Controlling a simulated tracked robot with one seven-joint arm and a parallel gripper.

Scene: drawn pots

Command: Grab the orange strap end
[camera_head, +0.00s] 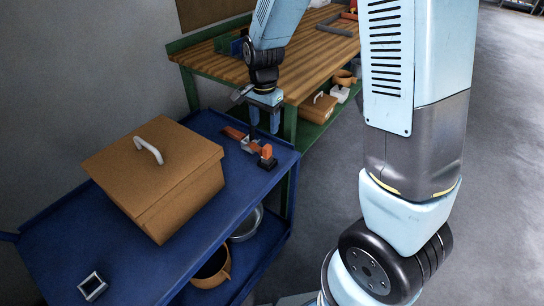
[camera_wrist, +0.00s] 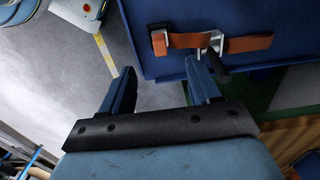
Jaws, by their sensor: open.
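An orange strap (camera_head: 233,133) lies on the blue cart top near its right end. A metal buckle (camera_head: 250,144) sits around its middle, and an orange and black piece (camera_head: 266,152) is at its near end. In the wrist view, the strap (camera_wrist: 250,44) runs across the blue surface through the buckle (camera_wrist: 215,40), with one end free on the right. My gripper (camera_head: 264,124) is open and empty, fingers pointing down, beside the strap near the cart's far right edge. In the wrist view, my gripper (camera_wrist: 160,68) is apart from the strap, one finger close to the buckle.
A brown lidded box (camera_head: 165,175) stands on the blue cart (camera_head: 140,270) left of the strap. A small metal square frame (camera_head: 92,286) lies at the front left. A wooden workbench (camera_head: 305,65) stands behind. Pots sit on the cart's lower shelf.

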